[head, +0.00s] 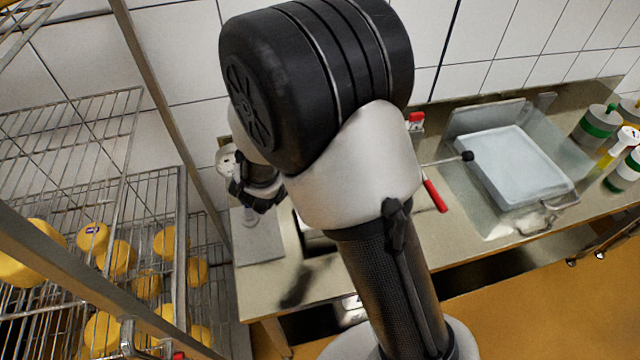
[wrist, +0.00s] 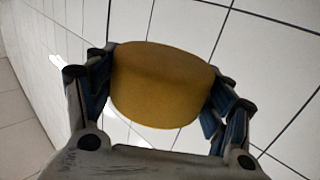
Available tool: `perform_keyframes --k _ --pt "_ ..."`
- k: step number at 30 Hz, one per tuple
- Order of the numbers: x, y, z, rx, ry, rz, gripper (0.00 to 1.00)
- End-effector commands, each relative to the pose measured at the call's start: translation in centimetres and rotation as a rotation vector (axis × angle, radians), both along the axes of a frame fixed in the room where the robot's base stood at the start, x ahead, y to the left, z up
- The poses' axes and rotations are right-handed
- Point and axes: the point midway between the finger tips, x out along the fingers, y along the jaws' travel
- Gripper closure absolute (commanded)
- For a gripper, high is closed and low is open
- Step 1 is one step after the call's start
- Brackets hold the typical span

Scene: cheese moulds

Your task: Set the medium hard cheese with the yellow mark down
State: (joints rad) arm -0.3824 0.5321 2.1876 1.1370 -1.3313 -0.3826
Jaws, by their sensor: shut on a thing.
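My gripper (wrist: 164,82) is shut on a yellow, round, thick cheese (wrist: 158,88) in the wrist view, with a finger pad on either side of it. The cheese's size class cannot be told, and no coloured mark shows on the side that I see. In the head view, the dark end of my arm with the gripper (head: 257,192) is left of the bulky arm joint, above a grey board at the left end of the counter. The held cheese cannot be made out there.
The grey board (head: 262,248) lies on the counter (head: 440,225). A pale blue tray (head: 525,165) and several green-banded bottles (head: 597,122) stand at the right. A tiled wall is behind.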

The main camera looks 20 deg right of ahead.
Motion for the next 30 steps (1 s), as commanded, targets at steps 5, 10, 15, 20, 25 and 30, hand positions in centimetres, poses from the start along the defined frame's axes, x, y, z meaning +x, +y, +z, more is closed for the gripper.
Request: perform_keyframes --k 5,10,15,20,25,30 --pt "-3.2 1.4 0.3 -0.003 0.001 -0.184 0.49" --pt "-5.1 1.9 -0.3 -0.001 0.001 -0.269 0.49" --pt "-5.4 1.9 -3.6 -0.004 0.002 -0.283 0.49" --pt "-5.4 1.8 -8.1 -0.003 0.002 -0.282 0.49" --pt "-5.4 1.8 -12.5 -0.003 0.001 -0.282 0.49" --pt "-5.3 1.8 -15.3 -0.001 -0.001 -0.282 0.49"
